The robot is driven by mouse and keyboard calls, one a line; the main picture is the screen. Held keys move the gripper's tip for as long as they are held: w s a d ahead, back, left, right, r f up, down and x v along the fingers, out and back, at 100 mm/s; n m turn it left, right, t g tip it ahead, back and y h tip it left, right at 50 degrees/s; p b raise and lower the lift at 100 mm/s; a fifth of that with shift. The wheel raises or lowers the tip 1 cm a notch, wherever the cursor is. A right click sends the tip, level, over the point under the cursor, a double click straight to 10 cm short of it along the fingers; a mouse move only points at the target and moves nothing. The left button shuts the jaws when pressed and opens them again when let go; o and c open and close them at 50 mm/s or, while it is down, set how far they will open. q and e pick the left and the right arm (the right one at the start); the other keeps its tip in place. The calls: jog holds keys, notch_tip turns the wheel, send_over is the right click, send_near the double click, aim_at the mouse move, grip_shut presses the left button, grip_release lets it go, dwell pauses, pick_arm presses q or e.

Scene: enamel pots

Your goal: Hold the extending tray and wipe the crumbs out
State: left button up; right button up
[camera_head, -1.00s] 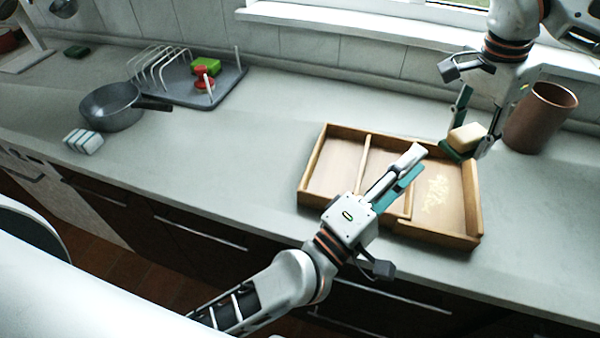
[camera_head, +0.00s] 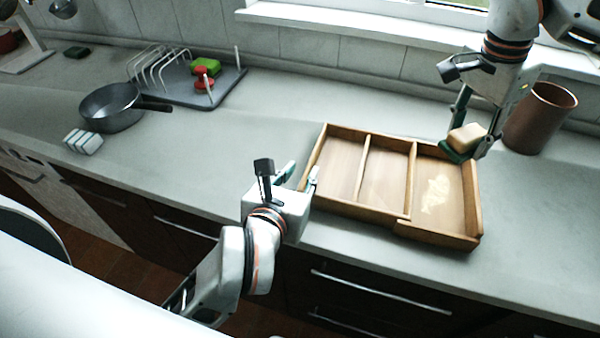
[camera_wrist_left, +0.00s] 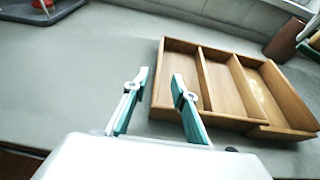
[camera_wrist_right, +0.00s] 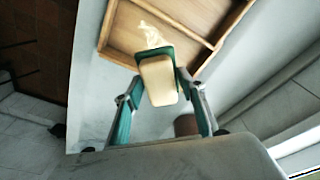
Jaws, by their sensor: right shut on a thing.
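The wooden extending tray (camera_head: 362,209) lies on the counter with its compartments open upward. Pale crumbs (camera_head: 437,192) lie in its right compartment. My left gripper (camera_head: 303,172) is open and empty at the tray's left wall. In the left wrist view its fingers (camera_wrist_left: 160,77) appear on either side of that wall, apart from it; their height relative to the rim is unclear. My right gripper (camera_wrist_right: 158,78) is shut on a tan sponge (camera_head: 466,138) with a green underside, at the tray's far right corner. The crumbs also show in the right wrist view (camera_wrist_right: 153,36).
A brown cup (camera_head: 540,118) stands behind my right gripper. A grey pan (camera_head: 110,108), a striped block (camera_head: 83,141) and a dish rack (camera_head: 205,85) with green and red items are at the left. The counter between pan and tray is clear.

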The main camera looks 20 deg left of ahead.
aim_at(313, 155)
pick_arm(q)
jog(key=x, duration=1.2)
grip_shut()
